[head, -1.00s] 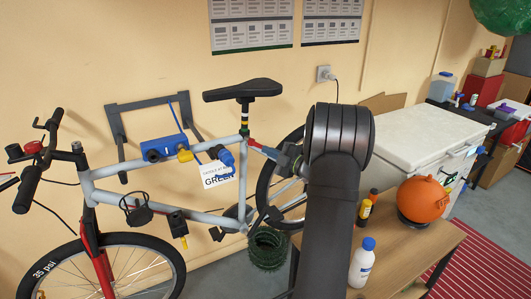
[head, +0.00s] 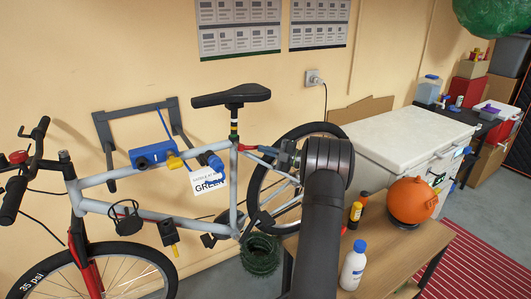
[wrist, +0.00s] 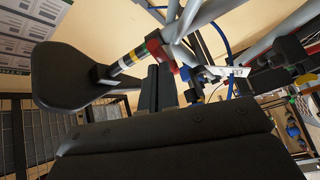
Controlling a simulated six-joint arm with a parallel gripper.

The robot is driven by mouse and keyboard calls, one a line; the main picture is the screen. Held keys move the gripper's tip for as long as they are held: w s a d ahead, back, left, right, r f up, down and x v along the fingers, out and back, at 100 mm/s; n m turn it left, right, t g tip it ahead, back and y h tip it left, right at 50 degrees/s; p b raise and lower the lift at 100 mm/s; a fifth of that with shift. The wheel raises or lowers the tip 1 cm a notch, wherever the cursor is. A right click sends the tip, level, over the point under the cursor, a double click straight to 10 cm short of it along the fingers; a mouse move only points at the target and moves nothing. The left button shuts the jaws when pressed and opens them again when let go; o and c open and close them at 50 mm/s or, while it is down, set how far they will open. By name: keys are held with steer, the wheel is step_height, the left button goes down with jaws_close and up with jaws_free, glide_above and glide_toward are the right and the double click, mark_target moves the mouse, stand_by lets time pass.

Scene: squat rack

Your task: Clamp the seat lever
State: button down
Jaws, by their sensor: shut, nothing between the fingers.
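The bike's black seat (head: 231,96) sits on a post with coloured bands. Below it, a red seat lever (head: 246,148) sticks out to the right from the seat clamp at the top of the frame. In the wrist view the red clamp and lever (wrist: 158,48) are just beyond my fingertips. My gripper (head: 285,158) is to the right of the lever in the head view, partly hidden by my arm. In the wrist view my gripper (wrist: 157,72) is shut and empty, its tips close to the red part. I cannot tell whether they touch it.
The grey bike frame (head: 130,178) hangs by a wall rack (head: 103,122) with a blue clamp body (head: 152,153). A wooden table (head: 385,258) with a white bottle (head: 354,266) and an orange ball (head: 413,199) stands at the right. A white chest (head: 410,135) is behind.

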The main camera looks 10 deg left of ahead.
steer(key=shift+w+a, duration=0.25)
steer(key=shift+w, duration=0.2)
stand_by(0.3)
steer(key=w+d+f, duration=0.1)
steer(key=w+d, duration=0.1)
steer(key=d, duration=0.9)
steer(key=shift+w+d, duration=0.2)
steer(key=shift+d, duration=0.1)
steer(key=shift+s+a+r, duration=0.2)
steer(key=shift+s+a, duration=0.4)
steer(key=shift+a, duration=1.15)
steer(key=shift+s+a+r, duration=0.2)
steer(key=shift+s+a, duration=0.35)
steer(key=shift+a, duration=1.15)
steer(key=shift+s+a+r, duration=0.2)
steer(key=shift+s+a, duration=0.4)
steer(key=shift+a, duration=1.15)
